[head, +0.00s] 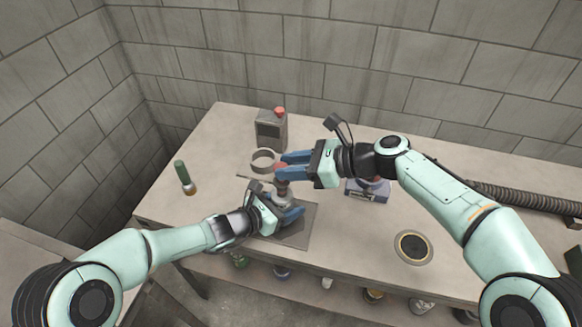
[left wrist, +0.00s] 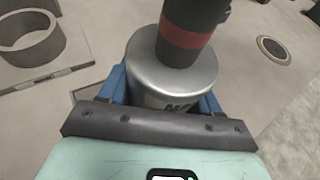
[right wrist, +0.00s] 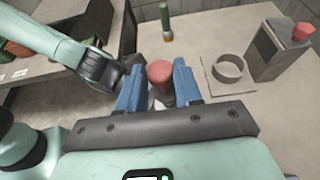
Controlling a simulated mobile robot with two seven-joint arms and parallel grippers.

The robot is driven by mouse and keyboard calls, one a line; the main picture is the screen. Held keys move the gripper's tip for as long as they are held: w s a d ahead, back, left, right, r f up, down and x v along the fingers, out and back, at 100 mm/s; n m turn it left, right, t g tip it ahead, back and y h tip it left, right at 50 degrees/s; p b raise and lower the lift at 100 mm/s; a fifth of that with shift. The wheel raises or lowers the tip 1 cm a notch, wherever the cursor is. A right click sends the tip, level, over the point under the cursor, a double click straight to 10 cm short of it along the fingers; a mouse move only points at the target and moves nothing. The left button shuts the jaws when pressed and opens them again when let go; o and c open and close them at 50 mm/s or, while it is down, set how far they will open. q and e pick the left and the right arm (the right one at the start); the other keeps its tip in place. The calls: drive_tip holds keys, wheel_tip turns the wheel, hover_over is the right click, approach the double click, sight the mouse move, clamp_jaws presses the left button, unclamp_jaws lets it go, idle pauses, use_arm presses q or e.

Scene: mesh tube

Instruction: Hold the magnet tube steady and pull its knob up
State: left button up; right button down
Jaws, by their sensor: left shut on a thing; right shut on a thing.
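The magnet tube (left wrist: 155,75) is a silver metal cylinder with a partly visible label. It stands upright on a grey mat (head: 300,238). My left gripper (head: 279,203) is shut on its body, one blue finger on each side. The dark knob (left wrist: 185,42) with a red band rises above the cylinder in the left wrist view. Its red top shows in the right wrist view (right wrist: 160,73). My right gripper (head: 281,168) is above the left one and shut on the knob from the right. The fingers partly hide the tube in the head view.
A ring on a plate (head: 263,160) and a grey box with a red cap (head: 271,130) stand behind the tube. A green-handled tool (head: 184,178) stands at the left. A blue-grey item (head: 367,191) sits under my right arm. A round port (head: 413,247) lies at the right.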

use_arm(q)
drive_tip(key=shift+f, duration=0.2)
use_arm(e)
drive_tip(key=c, duration=0.7)
unclamp_jaws()
drive_tip(key=shift+r, duration=0.15)
drive_tip(key=shift+c, duration=0.2)
drive_tip(key=v, duration=1.2)
use_arm(q)
drive_tip(key=o, duration=1.3)
drive_tip(key=shift+r, duration=0.1)
